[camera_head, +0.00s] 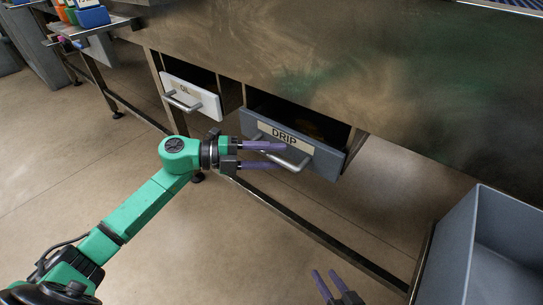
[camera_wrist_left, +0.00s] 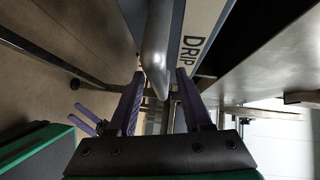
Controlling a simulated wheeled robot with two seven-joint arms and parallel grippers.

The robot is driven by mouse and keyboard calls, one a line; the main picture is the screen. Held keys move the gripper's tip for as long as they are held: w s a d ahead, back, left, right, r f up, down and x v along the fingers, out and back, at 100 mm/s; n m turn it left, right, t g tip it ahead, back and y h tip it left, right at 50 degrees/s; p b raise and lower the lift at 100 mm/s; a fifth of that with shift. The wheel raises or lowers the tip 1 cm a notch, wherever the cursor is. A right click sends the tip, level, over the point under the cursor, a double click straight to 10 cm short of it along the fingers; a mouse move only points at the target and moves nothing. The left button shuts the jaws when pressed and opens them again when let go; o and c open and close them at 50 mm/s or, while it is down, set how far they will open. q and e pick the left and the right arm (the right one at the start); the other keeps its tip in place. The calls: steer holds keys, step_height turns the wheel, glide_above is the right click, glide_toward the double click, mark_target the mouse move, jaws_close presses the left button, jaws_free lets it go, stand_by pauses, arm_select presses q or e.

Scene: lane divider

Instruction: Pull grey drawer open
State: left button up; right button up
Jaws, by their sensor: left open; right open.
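The grey drawer (camera_head: 330,163), labelled DRIP, sits under the metal bench. A dark gap shows above its front, with something orange faintly visible inside. Its metal bar handle (camera_head: 295,163) also shows in the left wrist view (camera_wrist_left: 157,40). My left gripper (camera_head: 285,157) is open at the handle. In the left wrist view its purple fingertips (camera_wrist_left: 160,73) lie on either side of the bar; I cannot tell whether they touch it. My right gripper (camera_head: 323,272) is open and empty at the bottom of the head view, away from the drawer.
A white drawer (camera_head: 192,96) with its own handle is left of the grey one. A grey bin (camera_head: 490,250) stands at the lower right. A metal rail (camera_head: 310,228) runs low under the bench. Blue, green and orange containers (camera_head: 90,14) sit at the upper left.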

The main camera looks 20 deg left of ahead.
arm_select(q)
jaws_close()
stand_by(1.4)
